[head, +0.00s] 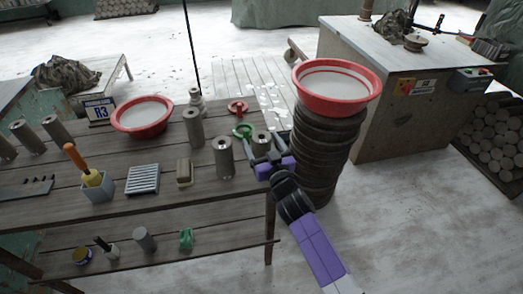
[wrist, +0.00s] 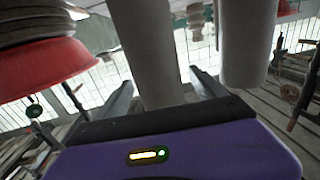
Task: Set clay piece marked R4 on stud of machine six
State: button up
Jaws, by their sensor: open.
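Several grey clay cylinders stand on the plank table. One cylinder (head: 262,139) is at its right end, beside my gripper (head: 264,158); another (head: 224,158) stands just left of it. In the wrist view, a grey cylinder (wrist: 150,50) lies between the two spread fingers of my gripper (wrist: 160,95), with gaps showing near the fingertips. A second cylinder (wrist: 250,40) is just to the right. No R4 mark is readable on any piece. A large grey-topped machine cabinet (head: 390,115) stands at the right; its label is too small to read and no stud can be made out.
A red basin (head: 375,92) sits on a stack of dark discs (head: 325,150) close to my arm. On the table are a sign reading R3 (head: 100,110), another red basin (head: 142,128), a green ring tool (head: 243,131) and a sponge (head: 184,173). Floor between table and cabinet is partly clear.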

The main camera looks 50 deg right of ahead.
grip_shut()
jog(key=shift+r, duration=0.1)
dwell(0.3)
jog(key=shift+r, duration=0.1)
